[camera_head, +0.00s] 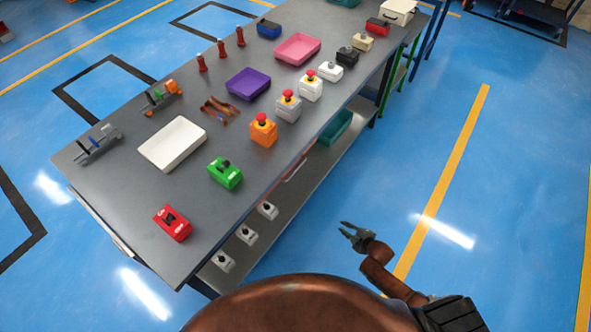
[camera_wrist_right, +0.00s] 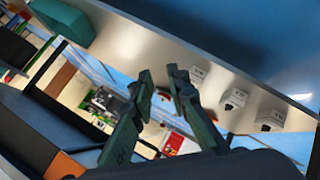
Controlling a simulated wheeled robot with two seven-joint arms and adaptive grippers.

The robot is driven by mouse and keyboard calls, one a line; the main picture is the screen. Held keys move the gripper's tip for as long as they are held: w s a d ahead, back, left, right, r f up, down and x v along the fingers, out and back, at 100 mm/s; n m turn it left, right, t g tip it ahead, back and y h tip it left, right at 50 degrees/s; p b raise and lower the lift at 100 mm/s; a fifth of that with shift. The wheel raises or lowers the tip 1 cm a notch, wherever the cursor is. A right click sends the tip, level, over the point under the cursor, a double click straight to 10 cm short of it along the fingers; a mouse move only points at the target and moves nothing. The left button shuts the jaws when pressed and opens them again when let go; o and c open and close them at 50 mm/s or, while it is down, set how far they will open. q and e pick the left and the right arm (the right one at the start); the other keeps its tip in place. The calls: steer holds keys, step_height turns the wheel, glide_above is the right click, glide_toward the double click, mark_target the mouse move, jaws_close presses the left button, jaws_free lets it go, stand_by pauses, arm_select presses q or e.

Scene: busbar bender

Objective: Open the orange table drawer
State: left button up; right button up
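The grey table (camera_head: 130,187) stands at left and centre of the head view. No orange drawer front can be clearly made out; the table's near side is seen steeply from above. A small pale and reddish part (camera_head: 296,168) shows under the table's near edge, too small to identify. My right gripper (camera_head: 344,231) is open and empty over the blue floor, to the right of the table and apart from it. In the right wrist view its two dark fingers (camera_wrist_right: 160,80) stand apart with nothing between them. My left gripper is not in view.
An orange button box (camera_head: 263,133), a green switch box (camera_head: 225,173) and a red box (camera_head: 173,223) stand on the tabletop. Small grey boxes (camera_head: 246,234) sit on the lower shelf (camera_head: 285,205). The floor right of the table is clear.

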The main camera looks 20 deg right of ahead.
steer(key=w+a+r+n+t+y, duration=0.1)
steer(key=w+a+r+n+y, duration=0.15)
steer(key=w+r, duration=0.4)
steer(key=w+a+r+n+t+y, duration=0.1)
steer(key=w+a+r+n, duration=0.3)
steer(key=r, duration=0.5)
steer(key=n+y, duration=0.4)
steer(key=n, duration=0.2)
glide_toward(296, 170)
steer(key=w+a+f, duration=0.1)
steer(key=w+a, duration=0.1)
steer(key=shift+m, duration=0.25)
steer(key=x, duration=0.7)
steer(key=shift+w+f, duration=0.2)
jaws_close()
